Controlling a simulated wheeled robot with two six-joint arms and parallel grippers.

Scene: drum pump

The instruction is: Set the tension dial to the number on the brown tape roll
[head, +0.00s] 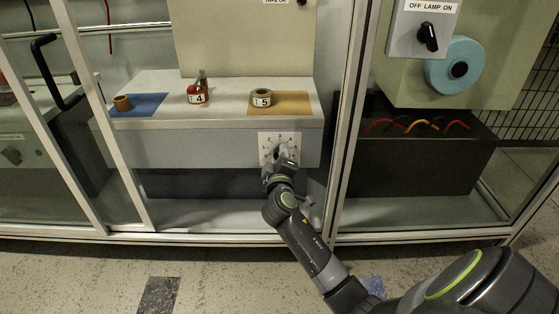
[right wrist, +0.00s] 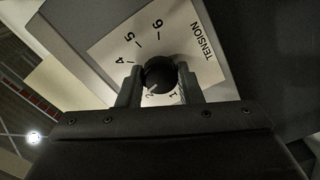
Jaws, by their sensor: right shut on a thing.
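The tension dial is a black knob (right wrist: 158,75) on a white plate (head: 279,138) marked with numbers and TENSION, on the front of the bench. My right gripper (head: 280,160) is shut on the knob, one finger on each side. In the right wrist view the knob's light mark points about at 2; the 3 is hidden. A tan-brown roll (head: 261,97) with a tag reading 5 stands on an orange mat. A smaller brown roll (head: 122,103) stands on a blue mat; no number shows on it. My left gripper is out of view.
Red-and-metal items (head: 197,91) with a tag reading 4 stand between the mats. Frame posts (head: 348,120) flank the bench. At the upper right are a black lamp switch (head: 428,36) and a blue roll (head: 455,66) on a spindle.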

